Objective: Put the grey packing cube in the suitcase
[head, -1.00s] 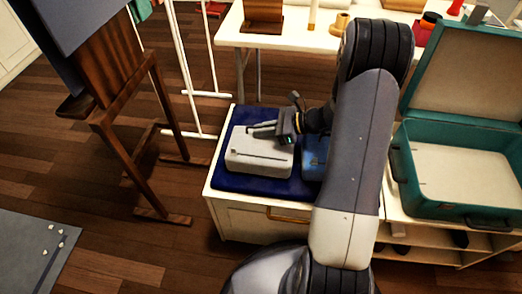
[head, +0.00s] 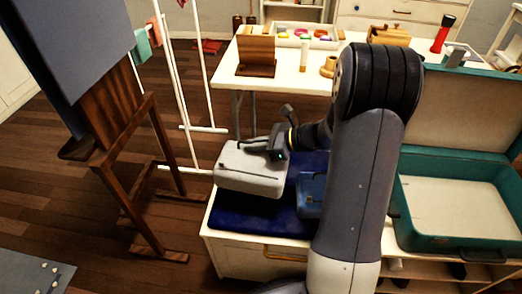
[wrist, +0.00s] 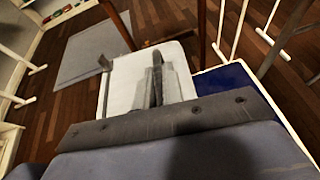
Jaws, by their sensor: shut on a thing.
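The grey packing cube (head: 247,172) is a pale, boxy block in the head view, raised above the left end of the dark blue mat. My gripper (head: 268,148) is shut on its upper edge. In the wrist view the cube (wrist: 125,88) is in front of my gripper (wrist: 157,88), with floor beyond it. The suitcase (head: 458,165) is teal, stands open to the right of my arm and has a pale, empty-looking inside. Its lid is raised at the back, and my arm hides its left part.
A blue item (head: 311,194) lies on the dark blue mat (head: 255,217), partly behind my arm. A white table (head: 285,70) with several objects stands behind. A wooden easel (head: 130,165) and a white rack (head: 180,90) stand at the left.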

